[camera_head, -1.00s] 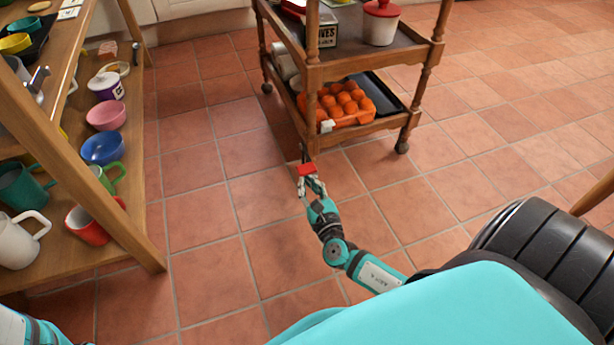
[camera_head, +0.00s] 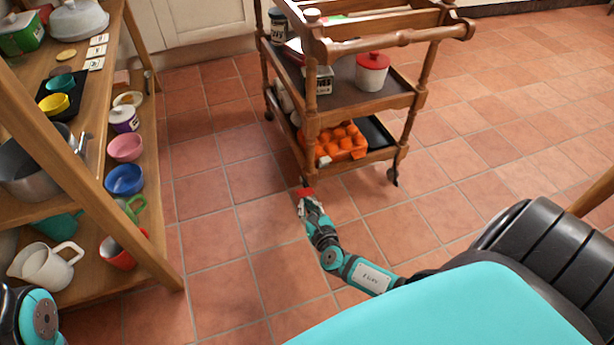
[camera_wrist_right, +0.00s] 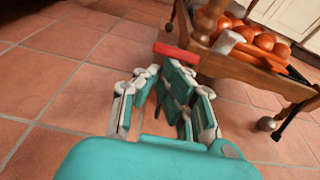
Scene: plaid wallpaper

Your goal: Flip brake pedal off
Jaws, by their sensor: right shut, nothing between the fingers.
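The brake pedal (camera_head: 305,191) is a small red piece low at the near leg of the wooden trolley (camera_head: 312,135), just above the floor. In the right wrist view the red pedal (camera_wrist_right: 177,54) is a bar just beyond my fingertips. My right gripper (camera_head: 309,204) is at the pedal's near side, with its fingers shut and empty. In the wrist view the right gripper (camera_wrist_right: 166,75) points at the pedal; I cannot tell whether it touches it. The wheel by the pedal is hidden. My left gripper is out of view; only part of its arm shows at lower left.
The trolley carries an orange egg tray (camera_head: 338,143) on its lower shelf and a white jar with a red lid (camera_head: 371,74) above. A wooden shelf unit (camera_head: 150,235) with cups and bowls stands at the left. The tiled floor between them is clear.

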